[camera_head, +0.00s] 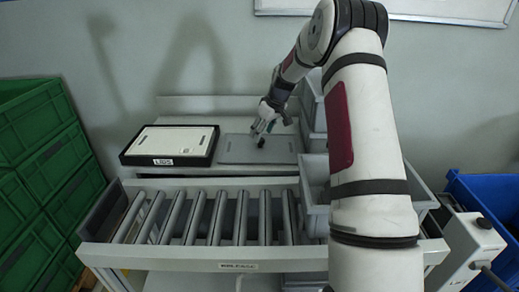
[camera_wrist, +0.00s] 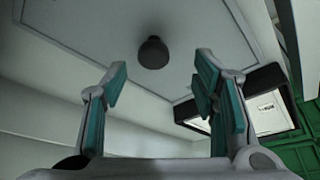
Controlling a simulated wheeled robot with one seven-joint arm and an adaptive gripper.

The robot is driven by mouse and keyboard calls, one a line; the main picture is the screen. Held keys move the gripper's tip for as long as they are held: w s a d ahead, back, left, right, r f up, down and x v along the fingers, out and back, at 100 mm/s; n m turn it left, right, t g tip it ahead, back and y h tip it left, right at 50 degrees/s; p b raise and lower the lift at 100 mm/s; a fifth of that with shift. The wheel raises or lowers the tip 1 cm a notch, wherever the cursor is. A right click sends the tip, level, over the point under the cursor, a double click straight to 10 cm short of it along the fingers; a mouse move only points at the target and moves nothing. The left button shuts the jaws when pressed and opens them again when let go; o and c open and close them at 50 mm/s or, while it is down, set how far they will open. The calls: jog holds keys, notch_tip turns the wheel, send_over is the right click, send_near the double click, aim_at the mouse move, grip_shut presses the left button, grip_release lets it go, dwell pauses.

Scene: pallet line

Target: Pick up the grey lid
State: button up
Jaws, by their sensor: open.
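The grey lid (camera_head: 236,153) lies flat on the pale worktop at the back, with a small dark knob (camera_head: 260,143) standing up near its middle. In the wrist view the lid (camera_wrist: 95,35) fills the upper part, and the round dark knob (camera_wrist: 152,52) shows ahead of and between the fingers. My gripper (camera_head: 262,131) is right above the lid, close to the knob. In the wrist view my gripper (camera_wrist: 161,72) is open, its teal-padded fingers apart with nothing between them. Whether a fingertip touches the lid cannot be told.
A black-rimmed holder labelled LIDS (camera_head: 204,158) with a white top sits left of the lid. A roller conveyor (camera_head: 200,222) runs in front. Grey bins (camera_head: 313,188) stand to the right, partly behind my arm. Green crates (camera_head: 40,130) are stacked left; a blue bin (camera_head: 490,205) is right.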

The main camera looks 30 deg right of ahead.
aim_at(260, 144)
jog(key=shift+d+x, duration=0.15)
jog(key=shift+x, duration=1.3)
jog(key=shift+d+x, duration=0.2)
jog(key=shift+x, duration=1.25)
jog(key=shift+w+r, duration=0.1)
jog(key=shift+w, duration=0.05)
jog(key=shift+c, duration=0.4)
grip_shut()
